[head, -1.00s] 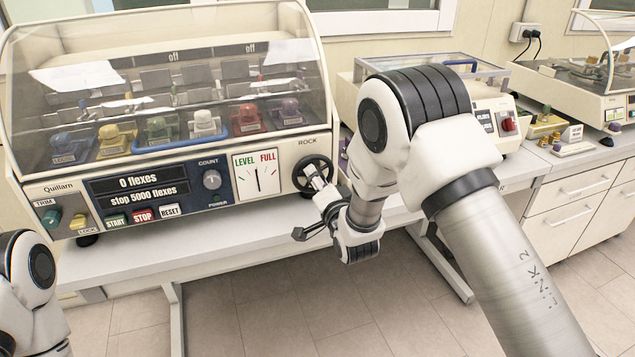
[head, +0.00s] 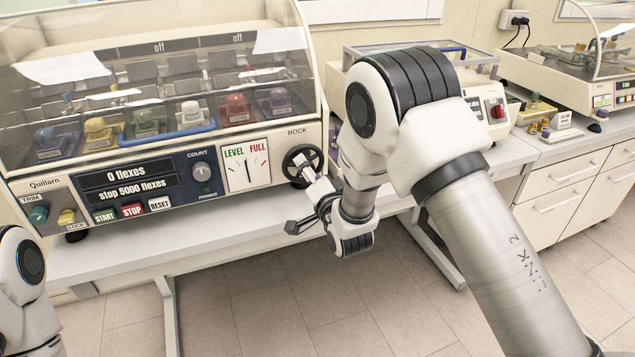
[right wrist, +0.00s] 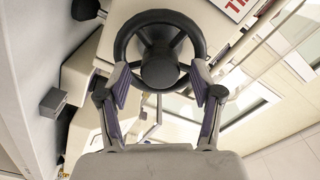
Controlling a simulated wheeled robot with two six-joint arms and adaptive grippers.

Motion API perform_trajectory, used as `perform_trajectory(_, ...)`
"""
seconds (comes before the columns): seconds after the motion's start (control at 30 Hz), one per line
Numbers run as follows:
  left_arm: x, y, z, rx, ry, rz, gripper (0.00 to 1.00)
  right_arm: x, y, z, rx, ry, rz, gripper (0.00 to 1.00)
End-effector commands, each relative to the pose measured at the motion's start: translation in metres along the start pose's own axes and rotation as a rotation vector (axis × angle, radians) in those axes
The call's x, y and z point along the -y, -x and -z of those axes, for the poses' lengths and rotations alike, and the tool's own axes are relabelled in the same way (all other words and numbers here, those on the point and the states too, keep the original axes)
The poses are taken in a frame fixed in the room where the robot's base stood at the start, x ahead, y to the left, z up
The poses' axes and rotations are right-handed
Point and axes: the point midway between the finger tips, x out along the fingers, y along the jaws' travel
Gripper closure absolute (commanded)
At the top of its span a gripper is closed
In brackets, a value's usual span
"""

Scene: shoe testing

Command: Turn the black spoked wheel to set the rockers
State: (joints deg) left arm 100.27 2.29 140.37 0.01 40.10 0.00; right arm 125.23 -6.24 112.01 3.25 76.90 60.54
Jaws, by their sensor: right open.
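The black spoked wheel (head: 299,152) is on the right end of the cream machine's front, under the word ROCK. My right gripper (head: 310,172) is at the wheel. In the right wrist view the wheel (right wrist: 158,17) faces the camera, and my open gripper (right wrist: 159,78) has one finger on each side of its hub, over the lower part of the rim. I cannot tell whether the fingers touch it. The LEVEL/FULL dial (head: 245,170) left of the wheel shows a near-vertical needle. Of my left arm only a link shows; its gripper is out of view.
A clear hood (head: 160,75) covers several coloured blocks in the machine. START, STOP and RESET buttons (head: 132,210) and a COUNT knob (head: 202,173) are on the front panel. Another machine (head: 492,108) stands to the right, behind my right arm. Floor is open below the bench.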

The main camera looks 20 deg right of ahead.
Motion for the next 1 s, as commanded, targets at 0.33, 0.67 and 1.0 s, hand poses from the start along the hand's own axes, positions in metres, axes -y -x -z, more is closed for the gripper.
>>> perform_trajectory(0.33, 0.000, 0.000, 0.000, 0.000, 0.000, 0.000, 0.60, 0.000, 0.084, 0.000, 0.000, 0.001, -0.002, 0.34)
perform_trajectory(0.67, 0.000, 0.000, 0.000, 0.000, 0.000, 0.000, 0.60, 0.000, 0.106, 0.001, -0.002, -0.001, 0.001, 0.34)
perform_trajectory(1.0, 0.000, 0.000, 0.000, 0.000, 0.000, 0.000, 0.60, -0.007, 0.107, -0.004, 0.006, -0.002, -0.014, 0.34)
